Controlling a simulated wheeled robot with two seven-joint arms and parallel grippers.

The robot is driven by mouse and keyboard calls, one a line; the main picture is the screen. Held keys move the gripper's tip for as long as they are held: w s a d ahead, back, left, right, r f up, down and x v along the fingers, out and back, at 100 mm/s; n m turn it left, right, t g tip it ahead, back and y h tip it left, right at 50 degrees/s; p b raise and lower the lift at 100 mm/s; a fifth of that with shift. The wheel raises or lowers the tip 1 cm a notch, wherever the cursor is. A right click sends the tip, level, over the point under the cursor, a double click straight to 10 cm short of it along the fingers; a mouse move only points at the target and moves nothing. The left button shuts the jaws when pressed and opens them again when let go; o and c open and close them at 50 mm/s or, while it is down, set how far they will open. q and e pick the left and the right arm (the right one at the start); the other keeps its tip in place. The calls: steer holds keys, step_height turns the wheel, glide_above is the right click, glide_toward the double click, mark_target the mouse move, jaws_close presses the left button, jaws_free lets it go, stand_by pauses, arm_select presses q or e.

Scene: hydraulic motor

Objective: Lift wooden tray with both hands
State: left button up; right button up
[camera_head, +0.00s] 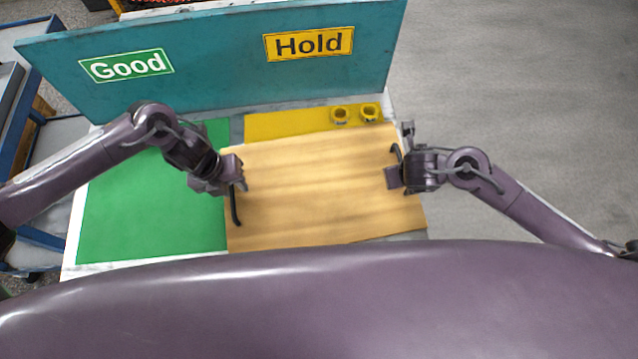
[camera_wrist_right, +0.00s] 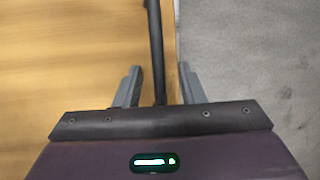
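The wooden tray (camera_head: 315,190) lies across the table between my arms, with a dark handle at its left end (camera_head: 235,207) and another at its right end (camera_head: 396,153). My left gripper (camera_head: 238,175) is at the left handle, and its body hides part of it. I cannot tell whether its fingers are closed. My right gripper (camera_head: 393,177) is at the right handle. In the right wrist view its two fingers (camera_wrist_right: 160,88) are apart, with the dark handle bar (camera_wrist_right: 156,45) running between them, and a gap on each side. I cannot see any lift of the tray.
A green mat (camera_head: 150,210) lies left of the tray. A yellow mat (camera_head: 285,123) with two yellow ring-like parts (camera_head: 355,114) lies behind it. A teal board (camera_head: 215,65) with "Good" and "Hold" signs stands at the back. Open grey floor (camera_head: 530,110) is at right.

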arm_select(q)
steer(key=shift+c, duration=0.4)
arm_select(e)
steer(key=shift+c, duration=0.5)
arm_select(q)
jaws_close()
arm_select(e)
jaws_close()
arm_select(q)
steer(key=shift+w+r, duration=0.1)
